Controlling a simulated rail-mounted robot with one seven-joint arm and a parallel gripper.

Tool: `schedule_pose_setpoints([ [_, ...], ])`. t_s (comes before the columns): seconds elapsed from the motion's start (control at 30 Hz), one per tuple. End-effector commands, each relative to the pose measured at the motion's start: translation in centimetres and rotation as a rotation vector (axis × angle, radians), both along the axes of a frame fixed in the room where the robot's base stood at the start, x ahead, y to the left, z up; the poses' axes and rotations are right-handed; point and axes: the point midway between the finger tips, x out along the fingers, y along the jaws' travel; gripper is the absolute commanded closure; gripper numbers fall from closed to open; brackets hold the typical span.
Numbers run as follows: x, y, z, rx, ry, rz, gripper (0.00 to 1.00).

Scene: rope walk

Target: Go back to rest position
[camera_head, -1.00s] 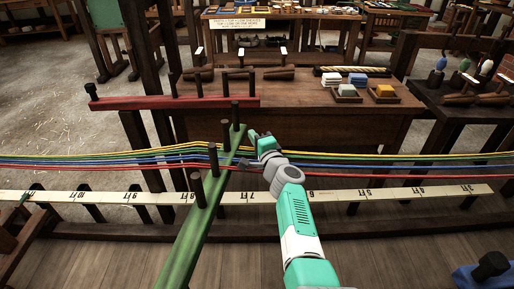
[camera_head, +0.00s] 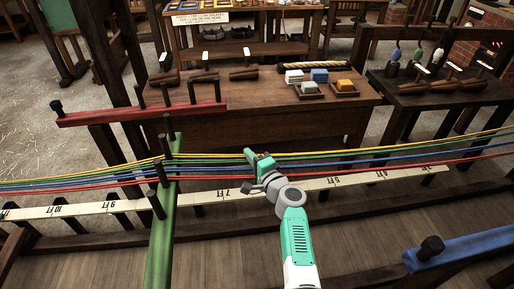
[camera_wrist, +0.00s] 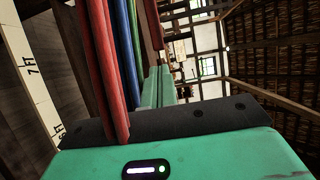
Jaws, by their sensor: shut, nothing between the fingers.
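My gripper (camera_head: 254,160), teal with a grey wrist, is at the middle of the head view, over the line of coloured ropes (camera_head: 352,164). Its teal fingers (camera_wrist: 158,86) are together with nothing between them in the wrist view. Red, blue and green ropes (camera_wrist: 105,60) run close beside the fingers there; whether they touch my gripper I cannot tell. The yellow, green, blue and red ropes run across the head view, past a green peg rail (camera_head: 163,235) left of my gripper. The gripper is clear of that rail.
A white measuring strip (camera_head: 110,207) lies below the ropes. A red peg rail (camera_head: 150,114) stands at back left, a blue rail (camera_head: 465,248) at front right. A wooden bench (camera_head: 270,125) with coloured blocks (camera_head: 319,75) is behind. Wooden floor is open in front.

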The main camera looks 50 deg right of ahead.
Motion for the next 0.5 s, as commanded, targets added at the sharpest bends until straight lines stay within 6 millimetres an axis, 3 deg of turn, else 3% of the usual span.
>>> schedule_pose_setpoints([
  [0.2,-2.6,0.2,0.0,-0.001,0.0,-0.001,1.0],
  [0.5,-2.7,0.2,-0.1,-0.001,0.0,-0.001,1.0],
])
